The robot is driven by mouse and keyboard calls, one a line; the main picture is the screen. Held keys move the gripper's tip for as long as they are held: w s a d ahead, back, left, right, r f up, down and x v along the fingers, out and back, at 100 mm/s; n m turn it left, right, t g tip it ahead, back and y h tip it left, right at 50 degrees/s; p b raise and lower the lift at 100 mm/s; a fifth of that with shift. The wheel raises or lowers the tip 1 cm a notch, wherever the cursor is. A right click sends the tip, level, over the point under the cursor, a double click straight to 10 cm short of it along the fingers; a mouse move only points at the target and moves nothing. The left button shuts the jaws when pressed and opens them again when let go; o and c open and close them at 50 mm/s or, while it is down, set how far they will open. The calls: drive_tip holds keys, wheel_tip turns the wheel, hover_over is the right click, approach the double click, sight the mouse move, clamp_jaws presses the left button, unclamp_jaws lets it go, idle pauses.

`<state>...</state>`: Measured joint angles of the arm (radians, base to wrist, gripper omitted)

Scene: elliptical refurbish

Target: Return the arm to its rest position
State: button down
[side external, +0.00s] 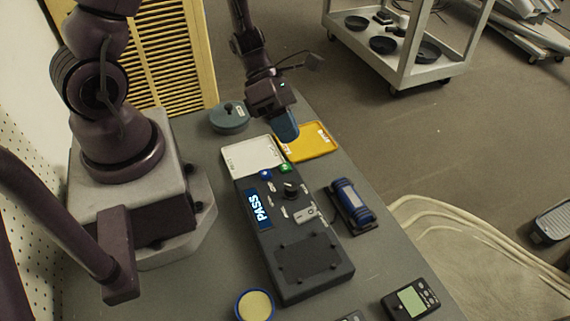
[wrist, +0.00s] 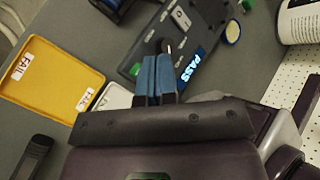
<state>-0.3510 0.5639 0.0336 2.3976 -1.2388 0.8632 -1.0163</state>
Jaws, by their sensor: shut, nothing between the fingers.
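My gripper (side external: 286,130) is above the table near the white and yellow trays, its blue fingers together with nothing between them. In the wrist view the blue fingers (wrist: 156,76) are side by side, overlapping the edge of the test device in the picture. The dark test device (side external: 296,240) lies on the table below and in front of my gripper, its display (side external: 257,209) reading "PASS". It also shows in the wrist view (wrist: 160,40).
A yellow tray (side external: 318,150) labelled FAIL and a white tray (side external: 236,160) lie under my gripper. A blue cylinder on a dark base (side external: 351,203) sits right of the device. A teal round container (side external: 229,120) stands behind. A handheld meter (side external: 412,301) lies at the front right.

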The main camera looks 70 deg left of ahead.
drive_tip(key=shift+m, duration=0.4)
drive_tip(key=s+a+r+m+t+y, duration=0.1)
drive_tip(key=s+r+m+y, duration=0.2)
drive_tip(key=r+m, duration=0.8)
drive_tip(key=s+a+r+m+t+y, duration=0.1)
drive_tip(key=s+r+m+y, duration=0.3)
drive_tip(key=r+m, duration=0.8)
drive_tip(key=m+t+y, duration=0.1)
drive_tip(key=m+y, duration=0.1)
drive_tip(key=m, duration=0.3)
drive_tip(key=shift+s+m+t, duration=0.2)
drive_tip(key=shift+m+t, duration=0.1)
